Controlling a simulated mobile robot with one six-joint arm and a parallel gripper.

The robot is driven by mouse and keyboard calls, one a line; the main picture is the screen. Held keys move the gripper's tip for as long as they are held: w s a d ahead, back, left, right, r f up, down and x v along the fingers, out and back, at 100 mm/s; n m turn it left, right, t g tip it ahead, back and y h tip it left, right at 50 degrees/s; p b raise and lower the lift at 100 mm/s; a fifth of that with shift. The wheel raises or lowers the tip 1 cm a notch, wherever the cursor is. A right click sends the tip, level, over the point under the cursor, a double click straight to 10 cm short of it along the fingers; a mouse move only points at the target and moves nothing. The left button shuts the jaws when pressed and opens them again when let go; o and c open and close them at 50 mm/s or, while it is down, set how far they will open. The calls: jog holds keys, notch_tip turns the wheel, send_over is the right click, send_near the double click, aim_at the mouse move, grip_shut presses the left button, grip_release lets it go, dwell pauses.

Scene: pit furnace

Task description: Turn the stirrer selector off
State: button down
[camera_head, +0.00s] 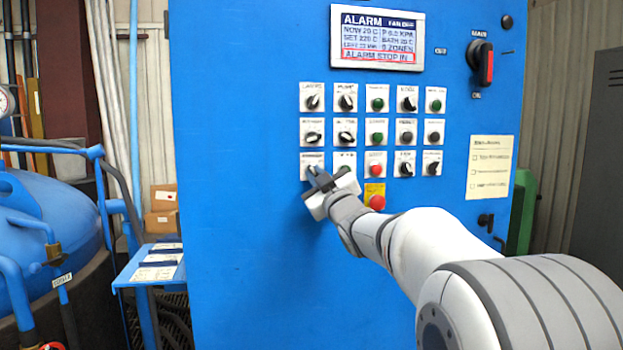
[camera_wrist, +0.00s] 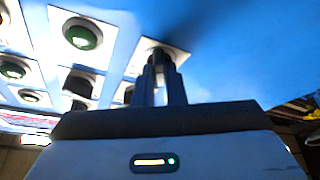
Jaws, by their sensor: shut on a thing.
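The blue control panel (camera_head: 240,210) carries rows of knobs and buttons on white plates. My gripper (camera_head: 315,176) is at the bottom-left selector (camera_head: 310,167), a dark knob on a white plate whose label is too small to read surely. In the wrist view my gripper (camera_wrist: 161,66) is shut on this selector (camera_wrist: 157,50), with the fingers on both sides of its knob. The fingers hide most of the knob, so I cannot tell which way it points.
A green button (camera_wrist: 82,35) sits close beside the held selector. A red button (camera_head: 376,170) and a red emergency stop (camera_head: 377,202) are to the right. The alarm display (camera_head: 377,38) and red main switch (camera_head: 485,65) are above. The panel's lower left is bare.

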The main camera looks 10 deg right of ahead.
jog(key=shift+s+r, duration=0.1)
jog(key=shift+r, duration=0.25)
jog(key=c, duration=1.5)
grip_release()
jog(key=shift+f, duration=0.2)
jog(key=shift+f, duration=0.1)
jog(key=b+v, duration=0.1)
jog(key=v, duration=0.6)
jog(key=shift+s+f, duration=0.1)
jog(key=shift+s, duration=0.2)
